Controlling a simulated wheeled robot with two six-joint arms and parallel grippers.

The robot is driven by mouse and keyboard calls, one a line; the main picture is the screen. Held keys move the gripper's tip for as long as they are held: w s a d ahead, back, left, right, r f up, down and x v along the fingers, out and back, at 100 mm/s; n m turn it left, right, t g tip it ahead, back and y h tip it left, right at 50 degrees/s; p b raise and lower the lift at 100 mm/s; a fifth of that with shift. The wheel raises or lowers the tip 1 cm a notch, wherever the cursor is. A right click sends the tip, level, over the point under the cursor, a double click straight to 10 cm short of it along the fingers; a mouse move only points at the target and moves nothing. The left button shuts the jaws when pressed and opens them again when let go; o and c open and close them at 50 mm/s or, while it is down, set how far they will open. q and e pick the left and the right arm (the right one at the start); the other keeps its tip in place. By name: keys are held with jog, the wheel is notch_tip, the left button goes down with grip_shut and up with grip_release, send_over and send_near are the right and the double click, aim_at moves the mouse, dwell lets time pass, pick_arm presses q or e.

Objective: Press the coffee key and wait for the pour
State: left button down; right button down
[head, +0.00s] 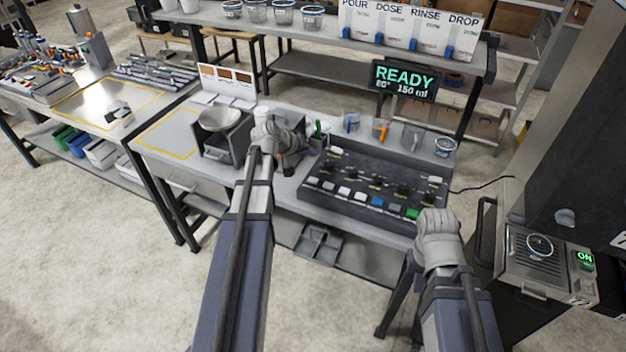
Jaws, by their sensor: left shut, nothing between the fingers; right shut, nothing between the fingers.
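The dark control panel (368,188) lies on the middle bench with a front row of white, grey, blue and green keys. The green key (412,213) is at its right end and the blue key (377,201) is nearer its middle. Labels are too small to read, so I cannot tell which is the coffee key. My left gripper (283,138) is shut and empty, left of the panel. My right gripper (437,224) is shut and empty near the panel's front right corner, beside the green key.
A bowl on a dark stand (221,118) is left of my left gripper. Clear cups (411,137) stand behind the panel. A metal machine (545,262) with a lit ON sign is at the right. A sign board (410,30) reads POUR, DOSE, RINSE, DROP.

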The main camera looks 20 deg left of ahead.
aim_at(311, 182)
pick_arm(q)
jog(key=shift+f, duration=0.15)
notch_tip(311, 182, down, 9)
jog(key=b, duration=0.8)
jog(key=shift+r+b, duration=0.2)
jog(key=shift+b, duration=0.2)
dwell(1.5)
jog(key=shift+f+b, duration=0.4)
jog(key=shift+f+b, duration=0.45)
dwell(0.6)
jog(key=shift+r, duration=0.1)
jog(key=shift+r+p, duration=0.8)
jog(key=shift+p, duration=0.05)
jog(key=shift+r, duration=0.1)
